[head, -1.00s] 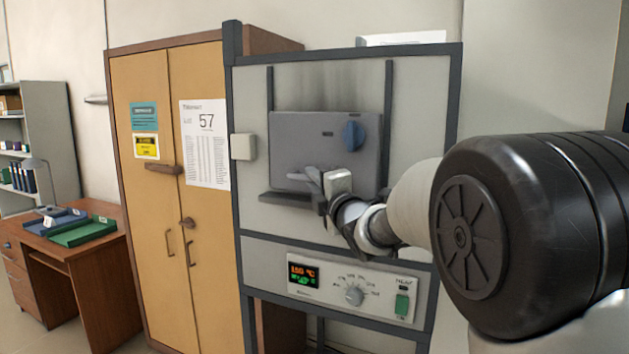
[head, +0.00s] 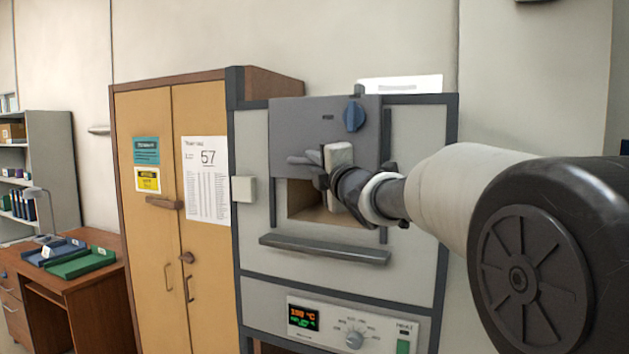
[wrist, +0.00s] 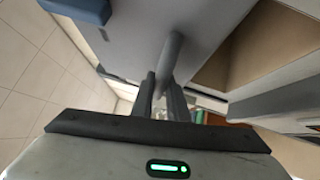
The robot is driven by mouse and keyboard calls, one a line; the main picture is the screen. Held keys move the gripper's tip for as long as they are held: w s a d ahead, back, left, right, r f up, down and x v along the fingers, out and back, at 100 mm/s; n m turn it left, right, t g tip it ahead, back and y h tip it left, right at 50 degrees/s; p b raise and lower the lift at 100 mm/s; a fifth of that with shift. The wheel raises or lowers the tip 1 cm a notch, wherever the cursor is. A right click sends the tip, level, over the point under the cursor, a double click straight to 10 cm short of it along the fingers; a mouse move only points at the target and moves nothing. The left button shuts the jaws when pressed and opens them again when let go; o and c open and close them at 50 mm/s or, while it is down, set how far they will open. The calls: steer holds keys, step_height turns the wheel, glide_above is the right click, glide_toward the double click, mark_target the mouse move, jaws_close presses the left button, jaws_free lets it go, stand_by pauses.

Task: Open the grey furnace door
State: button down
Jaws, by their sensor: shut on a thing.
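My gripper (head: 318,165) is at the door's lower part, shut on the door handle (head: 303,159). In the wrist view, the two fingers of my gripper (wrist: 160,95) close on the grey bar of the handle (wrist: 172,55), which stands out from the door (wrist: 140,30).
A dark ledge (head: 325,250) juts out below the opening. A blue knob (head: 354,116) sits on the door. The control panel (head: 350,325) is lower down. A yellow cabinet (head: 170,240) stands close on the left, beside a desk (head: 75,270) with trays.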

steer(key=shift+r+p, duration=0.3)
steer(key=shift+r, duration=0.8)
steer(key=c, duration=1.7)
jaws_free()
steer(key=shift+f, duration=0.1)
steer(key=b+v, duration=0.3)
steer(key=v, duration=1.4)
steer(key=shift+s, duration=0.25)
